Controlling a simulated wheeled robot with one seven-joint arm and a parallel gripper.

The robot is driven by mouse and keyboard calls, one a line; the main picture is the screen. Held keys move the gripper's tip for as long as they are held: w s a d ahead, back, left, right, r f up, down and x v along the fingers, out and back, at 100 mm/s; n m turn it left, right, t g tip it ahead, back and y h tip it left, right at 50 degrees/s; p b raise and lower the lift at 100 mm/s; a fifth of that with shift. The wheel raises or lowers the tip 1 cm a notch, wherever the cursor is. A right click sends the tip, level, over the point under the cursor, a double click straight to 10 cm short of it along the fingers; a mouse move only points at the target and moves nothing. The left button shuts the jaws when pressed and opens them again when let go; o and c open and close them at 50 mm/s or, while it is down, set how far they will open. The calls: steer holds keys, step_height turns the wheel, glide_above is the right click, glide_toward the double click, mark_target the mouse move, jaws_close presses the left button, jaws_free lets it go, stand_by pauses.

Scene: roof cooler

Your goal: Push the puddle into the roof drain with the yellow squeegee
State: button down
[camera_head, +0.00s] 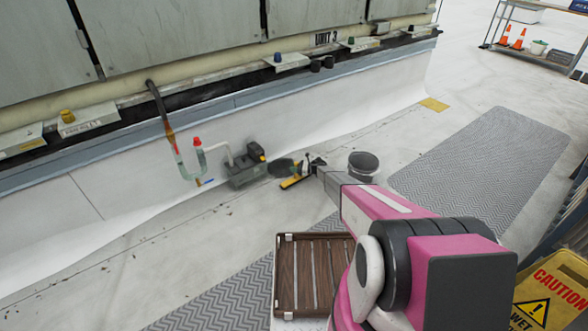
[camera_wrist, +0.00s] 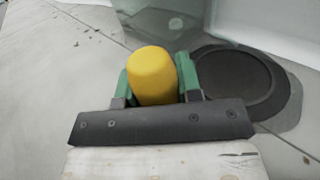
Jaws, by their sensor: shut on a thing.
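My gripper (camera_head: 306,170) is low over the roof near the foot of the white wall. It is shut on the yellow squeegee (camera_head: 292,182), whose yellow handle (camera_wrist: 153,75) sits between the green fingers (camera_wrist: 155,84) in the wrist view. The squeegee's far end is hidden there. A dark round drain (camera_wrist: 240,82) lies just right of the handle. In the head view a dark patch (camera_head: 281,167) beside the squeegee seems to be the same spot. A darker, shiny wet area (camera_wrist: 170,22) shows beyond the handle; its full outline is unclear.
A dark pump (camera_head: 247,166) stands left of the squeegee by the wall, near a pipe (camera_head: 197,160). A grey bucket (camera_head: 363,164) stands to the right. A slatted brown tray (camera_head: 285,275) and a yellow caution sign (camera_head: 552,295) are nearer. Bare roof lies to the left.

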step_height(320, 180, up, 6)
steer(key=s+d, duration=0.1)
steer(key=s, duration=0.1)
steer(key=shift+s+d, duration=0.2)
steer(key=shift+d, duration=0.2)
stand_by(0.4)
stand_by(0.4)
steer(key=s+d+r+t, duration=0.1)
steer(key=s+d+r, duration=0.15)
steer(key=r, duration=0.45)
steer(key=s+d+r+m, duration=0.1)
steer(key=s+d+r, duration=0.1)
steer(key=s+r, duration=0.35)
steer(key=s+d+r+t, duration=0.1)
steer(key=s+d+r, duration=0.15)
steer(key=r, duration=0.65)
steer(key=s+d+r+m+t+h, duration=0.1)
steer(key=s+d+r+m+t, duration=0.1)
steer(key=s+r, duration=1.5)
steer(key=s+d+r+m+t+h, duration=0.2)
steer(key=s+d+r, duration=0.5)
steer(key=s+r, duration=1.1)
step_height(320, 180, up, 3)
steer(key=shift+r+t, duration=0.1)
steer(key=shift+t, duration=0.8)
steer(key=shift+w, duration=0.1)
